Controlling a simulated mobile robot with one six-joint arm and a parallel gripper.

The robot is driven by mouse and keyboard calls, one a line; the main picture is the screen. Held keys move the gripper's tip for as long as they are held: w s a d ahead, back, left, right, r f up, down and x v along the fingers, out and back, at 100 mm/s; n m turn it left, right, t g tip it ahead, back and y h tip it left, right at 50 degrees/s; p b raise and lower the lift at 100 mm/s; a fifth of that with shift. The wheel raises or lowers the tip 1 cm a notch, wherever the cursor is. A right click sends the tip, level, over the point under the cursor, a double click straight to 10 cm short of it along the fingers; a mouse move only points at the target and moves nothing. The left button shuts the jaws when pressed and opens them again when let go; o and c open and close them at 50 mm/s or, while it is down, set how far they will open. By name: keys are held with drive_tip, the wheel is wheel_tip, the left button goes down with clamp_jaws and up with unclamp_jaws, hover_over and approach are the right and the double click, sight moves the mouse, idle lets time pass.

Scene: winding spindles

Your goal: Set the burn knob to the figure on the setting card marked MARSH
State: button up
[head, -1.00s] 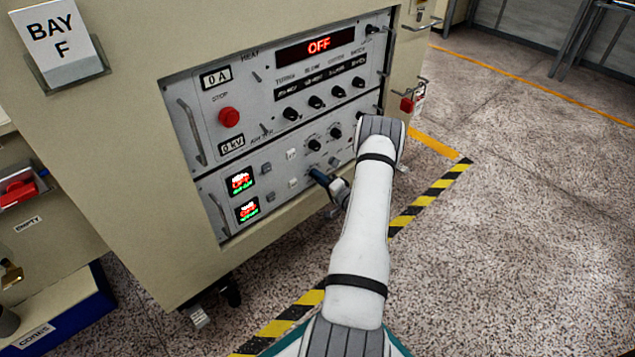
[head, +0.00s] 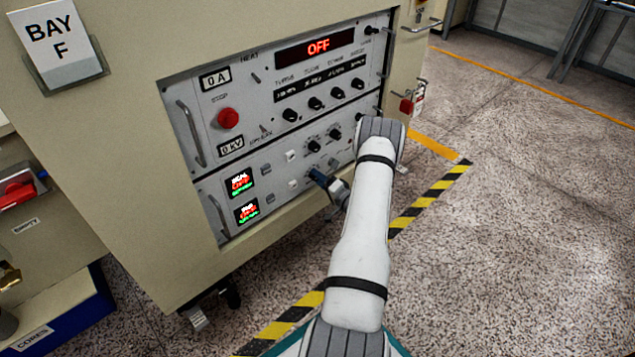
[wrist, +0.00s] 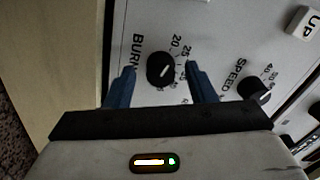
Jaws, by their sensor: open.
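The burn knob (wrist: 161,70) is a round black knob with a white mark, beside the word BURN on a light grey panel in the wrist view. Printed figures, 20 and 25 among them, run around its edge. My gripper (wrist: 162,75) is open, with one blue finger on each side of the knob and visible gaps between. I cannot tell how deep the fingertips reach. In the head view my gripper (head: 322,180) is at the lower panel, and the burn knob cannot be made out there. No card marked MARSH can be read.
A speed knob (wrist: 257,92) and a white UP button (wrist: 303,22) lie to the right in the wrist view. In the head view the cabinet carries a red stop button (head: 228,118), an OFF display (head: 318,46), handles and several other knobs. A BAY F sign (head: 62,45) hangs at left.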

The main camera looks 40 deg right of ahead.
drive_tip(key=shift+s, duration=0.1)
drive_tip(key=s+p, duration=0.3)
drive_tip(key=s, duration=0.4)
drive_tip(key=shift+s+d, duration=0.3)
